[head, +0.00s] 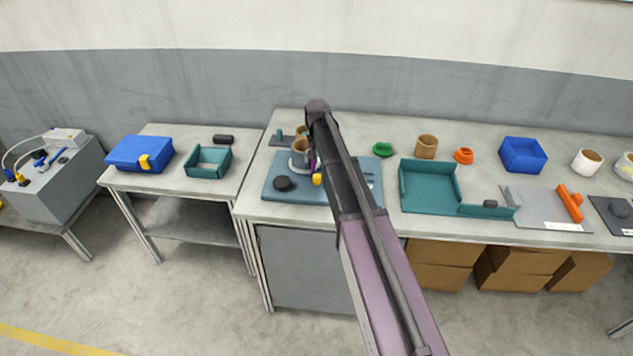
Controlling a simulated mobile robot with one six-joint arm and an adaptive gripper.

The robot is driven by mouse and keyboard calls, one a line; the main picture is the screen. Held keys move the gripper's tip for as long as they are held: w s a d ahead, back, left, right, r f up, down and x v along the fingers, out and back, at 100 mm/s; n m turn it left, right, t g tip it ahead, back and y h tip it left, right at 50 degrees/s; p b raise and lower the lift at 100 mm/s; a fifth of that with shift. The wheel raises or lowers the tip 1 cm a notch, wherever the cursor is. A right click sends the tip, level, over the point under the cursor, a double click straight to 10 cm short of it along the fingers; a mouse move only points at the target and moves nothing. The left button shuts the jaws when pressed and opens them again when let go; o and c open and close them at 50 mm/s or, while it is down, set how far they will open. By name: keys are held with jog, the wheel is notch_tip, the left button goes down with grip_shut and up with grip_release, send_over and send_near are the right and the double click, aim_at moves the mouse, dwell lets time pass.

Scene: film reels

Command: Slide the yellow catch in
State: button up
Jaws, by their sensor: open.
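A small yellow piece (317,180), which looks like the yellow catch, sits on the blue-grey board (278,193) on the middle table. My arm reaches over the board from the lower right and hides part of it. The end of my arm is just above and behind the yellow piece. My gripper (312,164) shows only in small part there, open, and I cannot tell if it touches anything. A round light-grey part (297,163) and a black knob (283,183) are on the board to the left. How far the yellow piece is in cannot be told.
A blue case (128,152) with another yellow latch (146,162) and a teal tray (208,170) stand on the left table. Right of my arm are a teal open-sided tray (430,204), a brown cup (427,146), a green dish (383,149) and a blue bin (522,153).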

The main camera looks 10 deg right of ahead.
aim_at(317, 176)
jog(key=shift+f+b, duration=3.65)
jog(key=shift+f, duration=0.25)
